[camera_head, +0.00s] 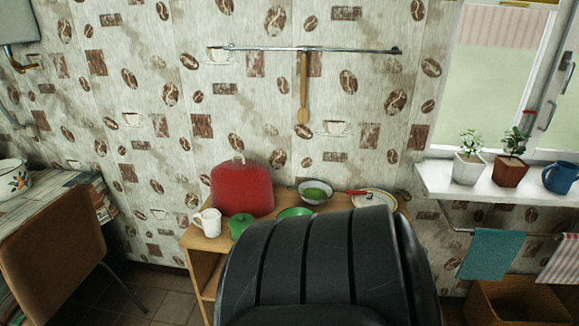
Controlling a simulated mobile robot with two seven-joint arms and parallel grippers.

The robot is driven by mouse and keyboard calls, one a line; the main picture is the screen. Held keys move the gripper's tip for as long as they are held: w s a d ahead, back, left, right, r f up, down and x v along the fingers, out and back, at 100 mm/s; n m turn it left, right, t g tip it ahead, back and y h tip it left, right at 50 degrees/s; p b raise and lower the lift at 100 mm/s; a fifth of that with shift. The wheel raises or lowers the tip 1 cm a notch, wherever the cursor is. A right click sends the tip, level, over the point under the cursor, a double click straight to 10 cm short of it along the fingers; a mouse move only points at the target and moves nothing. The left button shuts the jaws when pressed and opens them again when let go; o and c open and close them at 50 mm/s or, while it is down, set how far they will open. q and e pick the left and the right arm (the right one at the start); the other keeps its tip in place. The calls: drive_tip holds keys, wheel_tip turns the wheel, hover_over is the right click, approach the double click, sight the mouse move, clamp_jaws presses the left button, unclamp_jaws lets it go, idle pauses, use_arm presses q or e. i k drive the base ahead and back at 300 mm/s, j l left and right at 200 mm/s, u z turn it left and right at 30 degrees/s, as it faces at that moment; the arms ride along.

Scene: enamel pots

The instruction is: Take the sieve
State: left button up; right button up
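No sieve can be made out for certain. A small grey bowl-shaped thing (314,198) with green inside stands on the wooden cabinet (196,240). To its right a pale round thing (375,201) with a dark rim lies by a red handle (355,191); I cannot tell whether either is the sieve. Neither of my grippers is in view. A large black ribbed form in front, which looks like part of me, hides much of the cabinet top.
A red rounded thing (241,188), a white mug (209,222), a green lidded pot (240,225) and a green dish (295,212) crowd the cabinet. A wooden spoon (303,90) hangs from the wall rail (350,50). A chair (55,245) stands left; a shelf (500,186) with plants is right.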

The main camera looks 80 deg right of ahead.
sight(316, 192)
drive_tip(key=i+j+z, duration=0.15)
drive_tip(key=z, duration=3.25)
